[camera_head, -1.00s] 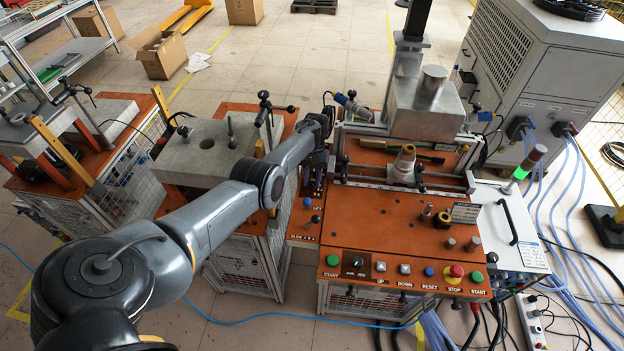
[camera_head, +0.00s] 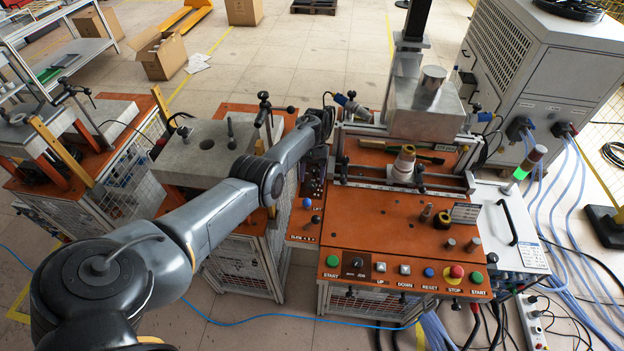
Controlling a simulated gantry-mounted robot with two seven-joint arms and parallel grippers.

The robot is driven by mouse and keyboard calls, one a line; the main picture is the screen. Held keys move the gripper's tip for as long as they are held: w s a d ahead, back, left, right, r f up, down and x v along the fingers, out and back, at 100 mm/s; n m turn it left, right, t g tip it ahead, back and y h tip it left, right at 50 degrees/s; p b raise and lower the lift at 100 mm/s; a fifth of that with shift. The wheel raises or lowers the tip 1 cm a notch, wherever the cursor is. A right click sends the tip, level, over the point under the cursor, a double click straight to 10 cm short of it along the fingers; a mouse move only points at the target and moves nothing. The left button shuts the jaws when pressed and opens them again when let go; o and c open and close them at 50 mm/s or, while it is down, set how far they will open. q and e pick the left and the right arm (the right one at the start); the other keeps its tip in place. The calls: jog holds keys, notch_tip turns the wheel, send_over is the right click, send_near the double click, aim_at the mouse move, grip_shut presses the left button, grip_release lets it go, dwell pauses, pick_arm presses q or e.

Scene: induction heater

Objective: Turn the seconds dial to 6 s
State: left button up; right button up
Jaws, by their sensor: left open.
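My left arm reaches in from the lower left. Its gripper (camera_head: 317,168) is small and dark, and it is over the narrow orange side panel (camera_head: 303,228) at the left of the heater bench. It is open, with nothing seen between its fingers. The seconds dial cannot be made out: the far end of the panel is dark and partly covered by my wrist and gripper. I cannot tell whether the fingers touch any control. A blue button (camera_head: 307,203) and a dark knob (camera_head: 315,219) show on the panel's near part. My right gripper is not in view.
The front row has a green start button (camera_head: 332,261), a black jog switch (camera_head: 356,264) and a red stop button (camera_head: 456,271). A clamped workpiece (camera_head: 403,165) stands behind the bare orange plate (camera_head: 375,220). A grey block (camera_head: 205,150) on a stand is left of my wrist.

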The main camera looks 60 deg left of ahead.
pick_arm(q)
jog(key=b+v, duration=0.1)
jog(key=v, duration=0.5)
jog(key=shift+f, duration=0.1)
dwell(0.3)
